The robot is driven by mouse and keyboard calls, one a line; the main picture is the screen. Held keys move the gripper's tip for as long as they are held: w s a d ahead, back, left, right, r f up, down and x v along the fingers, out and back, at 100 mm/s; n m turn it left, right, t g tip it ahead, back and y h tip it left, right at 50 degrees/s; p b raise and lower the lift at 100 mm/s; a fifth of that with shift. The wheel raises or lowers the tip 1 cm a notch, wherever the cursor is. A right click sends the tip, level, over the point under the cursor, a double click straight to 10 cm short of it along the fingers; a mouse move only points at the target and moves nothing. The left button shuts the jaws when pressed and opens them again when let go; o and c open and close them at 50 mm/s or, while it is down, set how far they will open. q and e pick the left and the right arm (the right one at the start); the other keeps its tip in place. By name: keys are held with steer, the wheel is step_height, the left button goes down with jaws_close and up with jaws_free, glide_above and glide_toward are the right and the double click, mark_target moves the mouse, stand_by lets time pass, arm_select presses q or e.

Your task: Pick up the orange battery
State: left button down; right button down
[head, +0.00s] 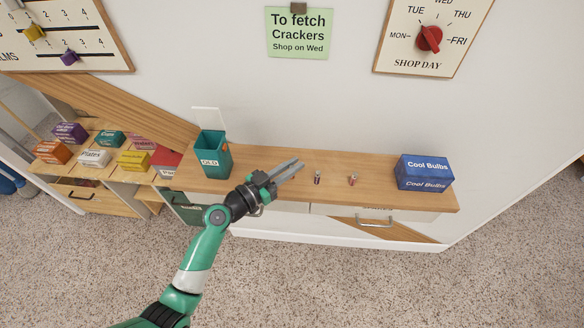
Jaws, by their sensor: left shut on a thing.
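My left gripper (290,170) is over the wooden shelf, its two long grey fingers pointing right and close together. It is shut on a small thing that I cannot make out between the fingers. Two small battery-like cylinders stand apart on the shelf to the right of the fingertips. The nearer cylinder (317,178) looks dark with a reddish part. The farther cylinder (353,180) looks reddish. They are too small to tell whether either is the orange battery. My right gripper is not in view.
A teal bin (212,158) labelled OLD, its pale lid raised, stands on the shelf (385,198) at the left. A blue Cool Bulbs box (424,173) stands at its right end. Coloured boxes fill a lower unit at the left. The shelf between the cylinders and blue box is clear.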

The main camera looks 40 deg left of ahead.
arm_select(q)
steer(key=r, duration=0.1)
steer(key=r+p, duration=0.1)
steer(key=r, duration=0.1)
steer(key=s+r+p, duration=0.1)
steer(key=shift+d+r, duration=0.25)
steer(key=shift+r, duration=0.1)
steer(key=s+d+r+p, duration=0.3)
steer(key=s+d+r, duration=0.4)
steer(key=s, duration=0.4)
steer(key=shift+r+p, duration=0.3)
steer(key=shift+r, duration=0.15)
